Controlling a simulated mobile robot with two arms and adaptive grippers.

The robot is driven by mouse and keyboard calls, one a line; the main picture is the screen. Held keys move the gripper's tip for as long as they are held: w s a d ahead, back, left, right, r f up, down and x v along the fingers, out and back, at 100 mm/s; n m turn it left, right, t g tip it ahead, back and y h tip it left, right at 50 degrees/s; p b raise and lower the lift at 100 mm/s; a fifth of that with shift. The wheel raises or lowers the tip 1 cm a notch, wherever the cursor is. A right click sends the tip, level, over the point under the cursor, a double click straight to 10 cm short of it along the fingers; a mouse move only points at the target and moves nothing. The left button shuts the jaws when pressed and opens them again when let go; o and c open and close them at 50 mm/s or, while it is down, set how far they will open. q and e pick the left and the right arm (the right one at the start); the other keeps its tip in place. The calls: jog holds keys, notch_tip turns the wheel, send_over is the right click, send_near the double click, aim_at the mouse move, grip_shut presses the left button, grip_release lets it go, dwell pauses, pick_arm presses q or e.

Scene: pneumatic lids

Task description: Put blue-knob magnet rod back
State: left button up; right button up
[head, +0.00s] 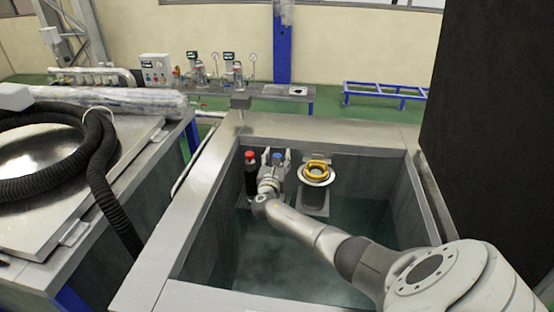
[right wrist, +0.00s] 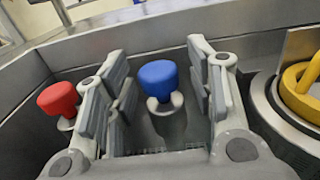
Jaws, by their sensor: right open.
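The blue-knob magnet rod (right wrist: 158,80) stands upright at the far wall of the tank. Its blue knob also shows in the head view (head: 278,156). My right gripper (right wrist: 160,88) is open, with one finger on each side of the blue knob, and a gap shows on both sides. It reaches down into the tank in the head view. The lower part of the rod is hidden by my gripper. My left gripper is not in view.
A red-knob rod (head: 250,165) stands just left of my right gripper. A yellow ring handle (head: 317,166) on a round metal fitting is to the right. The tank rim (head: 300,130) surrounds them. A black hose (head: 95,150) lies on the left lid.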

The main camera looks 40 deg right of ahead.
jog(key=shift+r, duration=0.2)
jog(key=shift+s+a+p, duration=0.15)
jog(key=shift+a+p, duration=0.1)
jog(key=shift+p, duration=0.2)
jog(key=p+v, duration=0.6)
jog(key=v, duration=0.5)
jog(key=shift+s+a+p, duration=0.2)
jog(key=shift+p, duration=0.2)
